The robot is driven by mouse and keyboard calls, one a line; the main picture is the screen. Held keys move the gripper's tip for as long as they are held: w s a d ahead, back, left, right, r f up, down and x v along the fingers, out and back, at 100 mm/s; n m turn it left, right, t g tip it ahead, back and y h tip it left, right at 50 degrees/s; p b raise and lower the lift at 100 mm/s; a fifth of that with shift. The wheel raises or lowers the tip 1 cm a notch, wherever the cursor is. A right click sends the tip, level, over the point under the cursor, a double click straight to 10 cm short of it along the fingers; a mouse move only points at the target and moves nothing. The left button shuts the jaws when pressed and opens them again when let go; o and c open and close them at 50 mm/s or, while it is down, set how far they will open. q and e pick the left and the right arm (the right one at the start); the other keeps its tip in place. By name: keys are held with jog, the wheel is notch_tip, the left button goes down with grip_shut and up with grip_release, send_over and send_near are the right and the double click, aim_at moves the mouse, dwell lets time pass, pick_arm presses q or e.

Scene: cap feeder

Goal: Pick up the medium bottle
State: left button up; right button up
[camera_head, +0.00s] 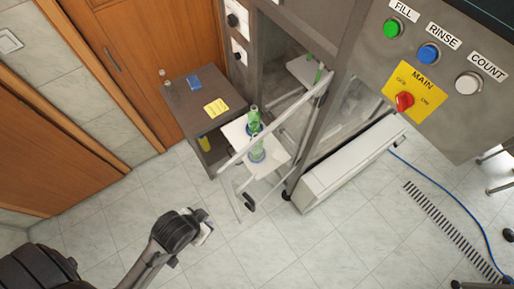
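A green bottle (254,119) and a paler greenish bottle shape (257,152) with a blue ring show close together at a small white shelf (279,158) beside the machine. A pale bar crosses in front of them, so I cannot tell whether they are one bottle or two, or which is the medium one. My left gripper (208,230) hangs over the floor, below and to the left of the shelf, apart from the bottles. Its fingers are too small and turned away to show whether they are open. My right gripper is not in view.
Pale bars of an open frame or door (283,117) stand around the shelf. A dark side table (185,105) holds a blue item (194,83) and yellow notes (216,107). A long white box (350,165) lies at the right. The tiled floor in front is clear.

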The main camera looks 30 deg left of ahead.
pick_arm(q)
jog(key=shift+d, duration=0.15)
dwell(0.3)
jog(key=o, duration=1.5)
jog(key=shift+c, duration=0.2)
